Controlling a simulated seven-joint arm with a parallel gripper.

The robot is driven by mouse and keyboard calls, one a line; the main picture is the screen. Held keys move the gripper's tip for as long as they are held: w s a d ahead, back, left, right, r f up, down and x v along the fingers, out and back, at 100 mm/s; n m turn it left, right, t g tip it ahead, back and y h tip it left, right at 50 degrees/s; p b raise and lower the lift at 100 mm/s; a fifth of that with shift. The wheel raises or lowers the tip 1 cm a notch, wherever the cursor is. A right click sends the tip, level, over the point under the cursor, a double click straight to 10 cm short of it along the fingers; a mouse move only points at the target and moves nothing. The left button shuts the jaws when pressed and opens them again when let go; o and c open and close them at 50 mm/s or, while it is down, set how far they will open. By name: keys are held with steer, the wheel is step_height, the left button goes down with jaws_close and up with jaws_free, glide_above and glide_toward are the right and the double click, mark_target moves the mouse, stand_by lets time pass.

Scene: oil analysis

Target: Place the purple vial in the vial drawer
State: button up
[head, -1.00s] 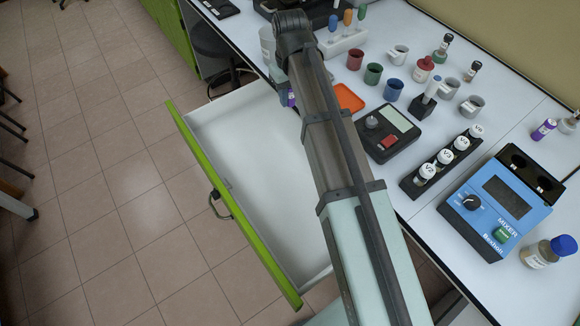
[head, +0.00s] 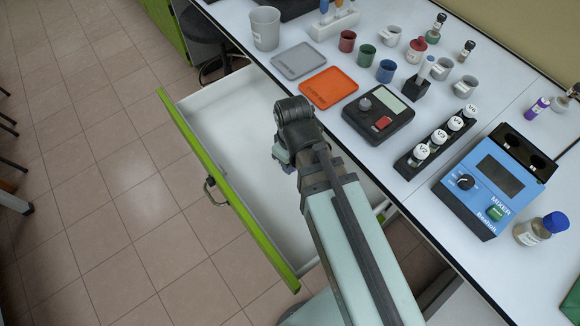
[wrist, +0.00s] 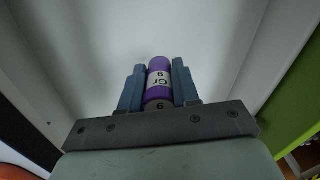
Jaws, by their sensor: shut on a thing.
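The purple vial (wrist: 158,84) with a white label sits between the two blue fingers of my gripper (wrist: 159,70) in the wrist view. My gripper is shut on it. The open drawer (head: 240,130) has a green front, white walls and a bare white floor. In the head view my arm reaches over the drawer, with the wrist (head: 293,125) above its inside near the table side. The fingers and the held vial are mostly hidden there by my arm. In the wrist view the white drawer floor lies beyond the vial, which appears apart from it.
The bench above the drawer holds an orange tray (head: 328,87), a grey tray (head: 299,61), a scale (head: 379,113), a vial rack (head: 437,143) and a blue mixer (head: 494,182). The drawer's left part is clear.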

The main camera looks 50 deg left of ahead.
mark_target(292, 180)
steer(key=shift+f, duration=3.7)
steer(key=shift+f, duration=0.2)
steer(key=o, duration=1)
steer(key=shift+r, duration=0.15)
steer(key=shift+r, duration=6.05)
